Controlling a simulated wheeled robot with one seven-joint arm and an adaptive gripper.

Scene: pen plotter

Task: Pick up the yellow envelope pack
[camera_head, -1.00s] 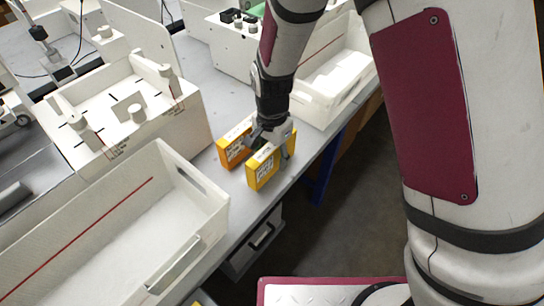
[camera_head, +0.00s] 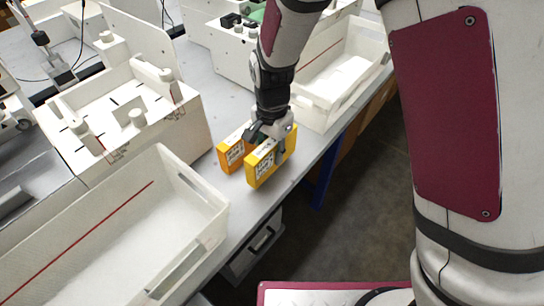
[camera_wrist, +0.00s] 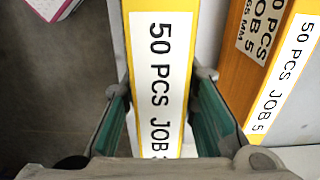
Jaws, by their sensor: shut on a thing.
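The yellow envelope pack (camera_head: 263,170) stands upright near the front edge of the bench in the head view. It carries a white label. In the wrist view the yellow pack (camera_wrist: 183,60) lies between the two fingers, with "50 PCS JOB" readable on its white label. My gripper (camera_head: 272,143) reaches down onto it from above. In the wrist view my gripper (camera_wrist: 160,120) has its green-padded fingers on either side of the pack, shut on it. I cannot tell whether the pack's underside touches the bench.
An orange pack (camera_head: 230,154) stands close to the left; it also shows in the wrist view (camera_wrist: 242,75). A white bin (camera_head: 110,235) lies at front left and another white bin (camera_head: 335,85) behind. A white fixture (camera_head: 150,130) stands at left. The bench edge drops to floor at right.

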